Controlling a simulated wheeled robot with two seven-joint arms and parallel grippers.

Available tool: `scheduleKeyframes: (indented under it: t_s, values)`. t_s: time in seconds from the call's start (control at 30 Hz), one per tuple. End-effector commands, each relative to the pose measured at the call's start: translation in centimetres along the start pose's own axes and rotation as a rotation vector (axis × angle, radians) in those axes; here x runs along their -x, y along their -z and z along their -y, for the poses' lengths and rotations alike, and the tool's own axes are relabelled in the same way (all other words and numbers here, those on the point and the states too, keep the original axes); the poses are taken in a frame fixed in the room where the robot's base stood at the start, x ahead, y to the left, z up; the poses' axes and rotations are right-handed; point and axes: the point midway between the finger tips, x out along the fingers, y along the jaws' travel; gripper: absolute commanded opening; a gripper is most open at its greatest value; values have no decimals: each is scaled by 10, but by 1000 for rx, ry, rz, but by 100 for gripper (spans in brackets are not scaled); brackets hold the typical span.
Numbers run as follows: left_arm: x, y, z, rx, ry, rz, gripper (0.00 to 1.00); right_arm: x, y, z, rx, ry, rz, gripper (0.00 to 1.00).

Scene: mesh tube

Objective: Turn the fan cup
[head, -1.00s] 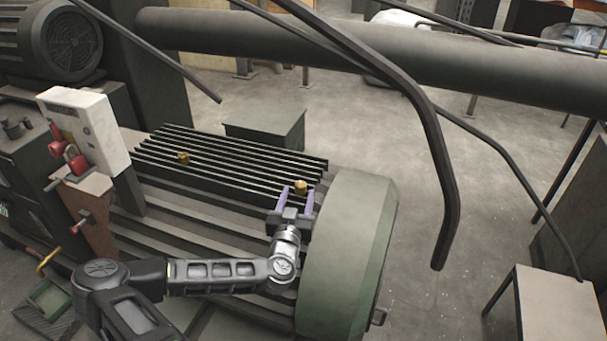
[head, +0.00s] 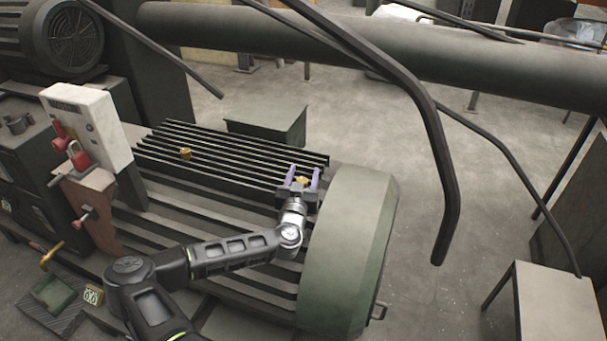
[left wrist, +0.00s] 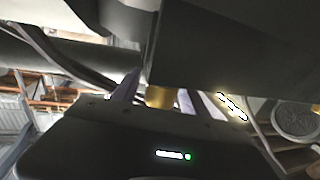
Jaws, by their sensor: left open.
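A brass cup (head: 303,181) stands on the ribbed motor top near its green fan cover (head: 350,250). My left gripper (head: 304,171) is open, with one purple finger on each side of this cup. In the left wrist view the brass cup (left wrist: 160,97) shows between the two fingers (left wrist: 156,88), with a dark body hiding its upper part. I cannot tell whether a finger touches it. A second brass cup (head: 185,153) stands farther left on the fins. My right gripper is not in view.
A white box (head: 90,125) with red padlocks (head: 77,154) stands left of the fins. A dark bent pipe (head: 445,170) hangs in front, right of the fan cover. A thick horizontal pipe (head: 480,75) crosses the back.

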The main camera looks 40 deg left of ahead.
Motion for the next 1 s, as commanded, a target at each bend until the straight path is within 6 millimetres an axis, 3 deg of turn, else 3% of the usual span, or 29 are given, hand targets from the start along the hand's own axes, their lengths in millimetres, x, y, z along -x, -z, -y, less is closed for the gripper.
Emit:
scheduleKeyframes:
  t_s: [0.13,0.77,1.0]
  values:
    - [0,0,0,0,0,0,52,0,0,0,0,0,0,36]
    - [0,0,0,0,-1,0,0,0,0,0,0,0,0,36]
    - [0,0,0,0,-2,0,0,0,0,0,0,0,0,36]
